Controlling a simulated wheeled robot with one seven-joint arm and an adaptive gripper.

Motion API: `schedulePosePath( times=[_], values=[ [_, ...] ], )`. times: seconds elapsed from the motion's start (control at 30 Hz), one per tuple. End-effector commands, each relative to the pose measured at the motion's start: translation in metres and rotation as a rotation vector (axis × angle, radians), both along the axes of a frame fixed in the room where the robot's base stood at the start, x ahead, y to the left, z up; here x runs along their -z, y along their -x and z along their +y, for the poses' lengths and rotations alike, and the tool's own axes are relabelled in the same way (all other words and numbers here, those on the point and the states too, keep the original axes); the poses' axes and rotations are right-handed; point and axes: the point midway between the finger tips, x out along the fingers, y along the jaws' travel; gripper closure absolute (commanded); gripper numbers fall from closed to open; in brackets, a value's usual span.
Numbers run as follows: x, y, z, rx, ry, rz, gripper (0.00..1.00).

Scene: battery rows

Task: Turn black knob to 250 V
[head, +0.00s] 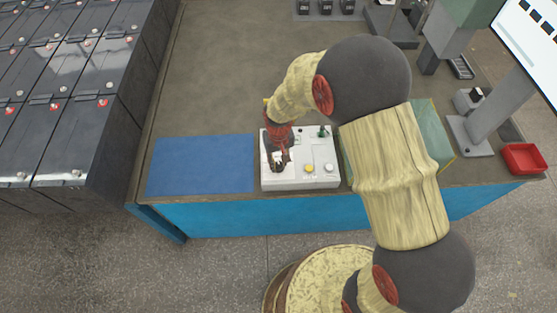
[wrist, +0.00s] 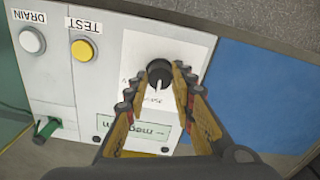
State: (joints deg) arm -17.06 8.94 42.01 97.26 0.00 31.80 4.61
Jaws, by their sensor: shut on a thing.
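The black knob (wrist: 157,72) sits on a white panel of the test box (wrist: 113,50). A pale pointer line on the knob points toward the bottom of the wrist view. My gripper (wrist: 161,82) has its two fingers at the knob's sides and is shut on it. The marks around the knob are mostly hidden by the fingers; only a few letters show, and I cannot read a 250 V mark. In the head view my gripper (head: 279,164) is at the left part of the white box (head: 315,182), and hides the knob.
A yellow TEST button (wrist: 83,50) and a white DRAIN button (wrist: 32,41) are on the box, with a green switch or plug (wrist: 47,127) nearby. A blue mat (head: 200,165) lies left of the box in the head view. A red tray (head: 524,159) is at the right.

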Motion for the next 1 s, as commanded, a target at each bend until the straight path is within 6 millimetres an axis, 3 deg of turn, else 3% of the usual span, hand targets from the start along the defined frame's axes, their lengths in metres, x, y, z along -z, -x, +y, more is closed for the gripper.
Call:
schedulePosePath(
  times=[0.67, 0.7, 1.0],
  values=[
    [-0.0003, -0.0007, 0.0002, 0.057, 0.0, -0.002, 1.0],
    [-0.0003, -0.0007, 0.0002, 0.056, 0.0, -0.002, 0.73],
    [-0.0001, -0.0003, 0.0001, 0.056, 0.0, -0.001, 0.56]
  ],
)
